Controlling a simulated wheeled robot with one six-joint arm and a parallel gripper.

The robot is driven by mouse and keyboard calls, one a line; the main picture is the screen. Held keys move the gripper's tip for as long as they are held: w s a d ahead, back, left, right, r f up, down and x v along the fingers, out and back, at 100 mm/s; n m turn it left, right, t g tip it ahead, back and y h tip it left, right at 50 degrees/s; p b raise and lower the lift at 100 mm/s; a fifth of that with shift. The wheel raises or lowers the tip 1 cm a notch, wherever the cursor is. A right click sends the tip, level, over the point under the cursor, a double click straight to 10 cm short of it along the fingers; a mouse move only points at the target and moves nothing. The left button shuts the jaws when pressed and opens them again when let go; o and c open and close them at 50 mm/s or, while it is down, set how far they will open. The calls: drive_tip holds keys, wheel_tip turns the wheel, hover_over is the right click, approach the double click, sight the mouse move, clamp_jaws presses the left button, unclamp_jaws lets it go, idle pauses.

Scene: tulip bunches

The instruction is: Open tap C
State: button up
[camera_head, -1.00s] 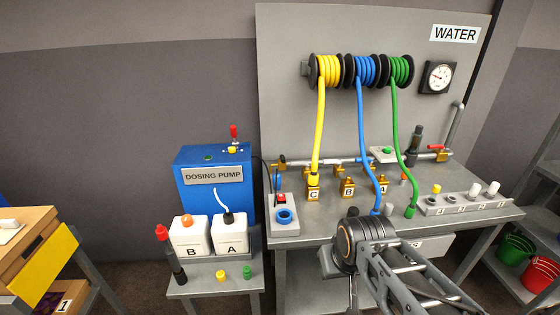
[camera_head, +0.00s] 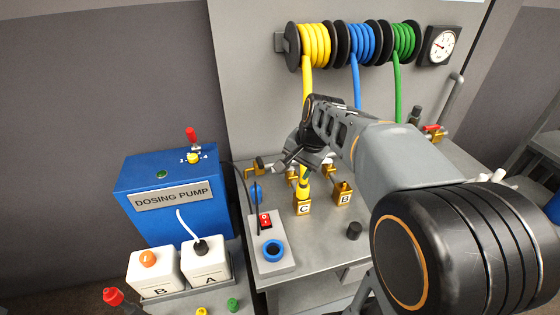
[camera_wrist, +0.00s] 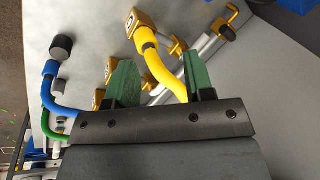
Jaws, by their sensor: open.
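The brass block marked C (camera_head: 303,208) stands on the grey bench, with the yellow hose (camera_head: 307,77) running down into its top. In the wrist view, block C (camera_wrist: 140,22) is beyond the fingers, and the yellow hose (camera_wrist: 160,66) passes between them. A brass fitting (camera_wrist: 178,47) on the pipe shows behind it; I cannot tell whether this is tap C's handle. My gripper (camera_head: 285,160) is above and behind block C near the pipe. In the wrist view its green fingers (camera_wrist: 160,82) are apart, with no visible grip on the hose.
Block B (camera_head: 343,194) stands right of C. The blue hose (camera_head: 356,85) and green hose (camera_head: 397,90) hang to the right. A switch box (camera_head: 265,221) is at front left, beside the blue dosing pump (camera_head: 166,190). A black cylinder (camera_head: 354,231) stands in front of B.

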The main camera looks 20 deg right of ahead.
drive_tip(key=w+d+m+y, duration=0.1)
drive_tip(key=w+d+m, duration=0.1)
drive_tip(key=w+m, duration=0.15)
drive_tip(key=w+d+f+m+y+p, duration=0.1)
drive_tip(key=w+m, duration=0.1)
drive_tip(key=w, duration=0.3)
drive_tip(key=w+d+m+y, duration=0.1)
drive_tip(key=w+d+m, duration=0.15)
drive_tip(key=w, duration=0.25)
drive_tip(key=shift+m, duration=0.4)
drive_tip(key=x, duration=0.4)
drive_tip(key=p+x, duration=0.1)
drive_tip(key=x, duration=0.9)
drive_tip(key=shift+s+f+p, duration=0.15)
drive_tip(key=shift+s+p, duration=0.15)
drive_tip(key=shift+s, duration=0.05)
clamp_jaws()
